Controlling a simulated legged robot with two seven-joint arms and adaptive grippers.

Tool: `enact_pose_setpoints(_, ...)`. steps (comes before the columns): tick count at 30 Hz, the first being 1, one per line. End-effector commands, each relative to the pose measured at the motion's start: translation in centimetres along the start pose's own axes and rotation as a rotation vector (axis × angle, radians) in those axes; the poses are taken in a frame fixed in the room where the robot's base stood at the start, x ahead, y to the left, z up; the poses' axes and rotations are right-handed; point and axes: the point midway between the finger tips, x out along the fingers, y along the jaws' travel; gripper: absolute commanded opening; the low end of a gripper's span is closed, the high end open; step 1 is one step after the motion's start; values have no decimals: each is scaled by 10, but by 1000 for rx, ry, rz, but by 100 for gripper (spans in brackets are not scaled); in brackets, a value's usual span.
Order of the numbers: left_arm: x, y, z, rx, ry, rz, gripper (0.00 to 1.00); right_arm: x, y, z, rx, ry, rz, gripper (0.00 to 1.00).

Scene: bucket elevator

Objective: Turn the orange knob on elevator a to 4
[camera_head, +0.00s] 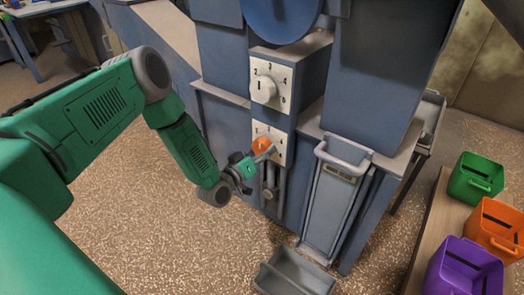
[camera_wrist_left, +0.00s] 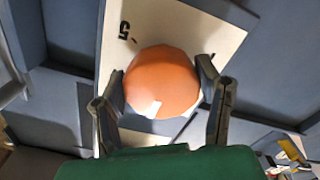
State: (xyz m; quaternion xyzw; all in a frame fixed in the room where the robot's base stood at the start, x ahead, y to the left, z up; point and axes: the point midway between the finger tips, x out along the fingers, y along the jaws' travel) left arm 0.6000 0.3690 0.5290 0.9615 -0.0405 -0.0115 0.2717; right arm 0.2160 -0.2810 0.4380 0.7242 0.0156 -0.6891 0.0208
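The orange knob (camera_head: 261,145) sits on the lower white dial plate (camera_head: 279,139) of the blue-grey machine in the head view. In the left wrist view the orange knob (camera_wrist_left: 162,82) fills the middle, with a "5" on the plate (camera_wrist_left: 140,25) above left of it. My left gripper (camera_head: 254,160) reaches it from the left. In the wrist view its two dark fingers (camera_wrist_left: 161,86) lie against opposite sides of the knob. My right gripper is not in view.
A white knob (camera_head: 264,90) on a numbered plate is above the orange one. A grey chute (camera_head: 332,200) stands to the right, with a grey scoop-like tray (camera_head: 293,273) below. Green (camera_head: 476,177), orange (camera_head: 494,229) and purple (camera_head: 464,268) bins stand at the right.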

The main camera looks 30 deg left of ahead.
Motion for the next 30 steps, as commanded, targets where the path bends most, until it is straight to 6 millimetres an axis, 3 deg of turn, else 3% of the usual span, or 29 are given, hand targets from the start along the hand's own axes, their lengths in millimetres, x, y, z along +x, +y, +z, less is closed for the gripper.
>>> enact_pose_setpoints(14,0,-3,-3,78,4,-7,29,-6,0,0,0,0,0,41)
enact_pose_setpoints(30,0,-4,-5,534,3,-6,29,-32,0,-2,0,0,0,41)
